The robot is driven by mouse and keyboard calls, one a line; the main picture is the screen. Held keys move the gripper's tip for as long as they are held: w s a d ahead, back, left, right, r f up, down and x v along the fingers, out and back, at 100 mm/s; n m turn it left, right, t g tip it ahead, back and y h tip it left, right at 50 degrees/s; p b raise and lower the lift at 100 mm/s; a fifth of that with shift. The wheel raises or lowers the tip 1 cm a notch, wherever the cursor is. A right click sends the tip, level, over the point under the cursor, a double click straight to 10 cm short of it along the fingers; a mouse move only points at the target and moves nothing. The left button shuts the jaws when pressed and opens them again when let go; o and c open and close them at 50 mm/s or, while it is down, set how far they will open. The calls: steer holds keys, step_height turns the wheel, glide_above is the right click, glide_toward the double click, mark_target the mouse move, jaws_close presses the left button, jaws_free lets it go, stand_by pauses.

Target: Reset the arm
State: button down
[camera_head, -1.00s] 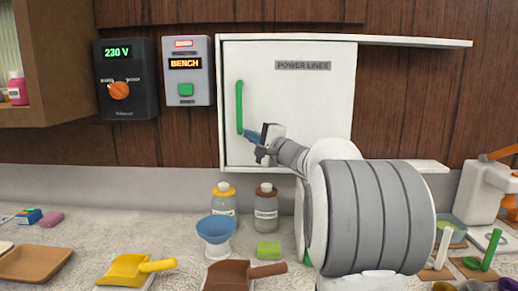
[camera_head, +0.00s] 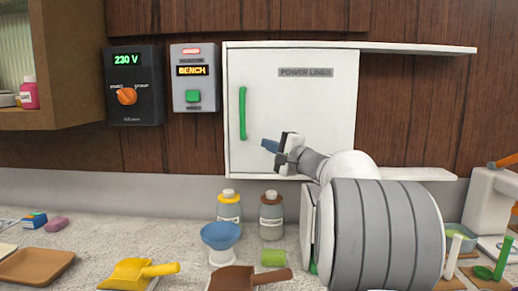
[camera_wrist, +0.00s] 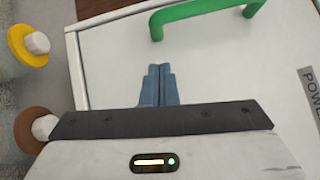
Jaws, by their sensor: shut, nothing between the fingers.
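My gripper (camera_head: 270,147) is in front of the white cabinet door (camera_head: 315,110), right of and below its green handle (camera_head: 242,113). Its blue fingers are closed together with nothing between them. In the wrist view the shut fingertips (camera_wrist: 160,72) point over the white door (camera_wrist: 230,70), and the green handle (camera_wrist: 205,20) lies beyond them, apart. The door appears closed and carries a "POWER LINES" label (camera_head: 306,72). My arm hides part of the cabinet's lower right.
Left of the cabinet are a button box (camera_head: 193,95) and a black dial unit (camera_head: 136,97). Yellow (camera_head: 128,272) and brown (camera_head: 232,279) scoops lie in front.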

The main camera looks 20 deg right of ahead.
steer(key=v, duration=1)
steer(key=s+a+f+n+g+y+p, duration=0.1)
steer(key=s+a+f+n+g+p, duration=0.4)
steer(key=a, duration=0.6)
steer(key=s+a+f+n+g+y, duration=0.1)
steer(key=s+a+f+n+g, duration=0.2)
steer(key=a+f+g, duration=0.55)
steer(key=s+a+f+n+g+h+p, duration=0.1)
steer(key=s+f+n+h+p, duration=0.1)
steer(key=s, duration=0.6)
steer(key=s+a+f+n+g+h+p, duration=0.1)
steer(key=s+a+f+n+h+p, duration=0.1)
steer(key=s, duration=0.6)
steer(key=f+n+h+p, duration=0.1)
steer(key=n+h+p, duration=0.1)
steer(key=n+h, duration=0.1)
steer(key=shift+s+a+n+g, duration=0.25)
steer(key=shift+n+g, duration=0.1)
steer(key=shift+n, duration=0.35)
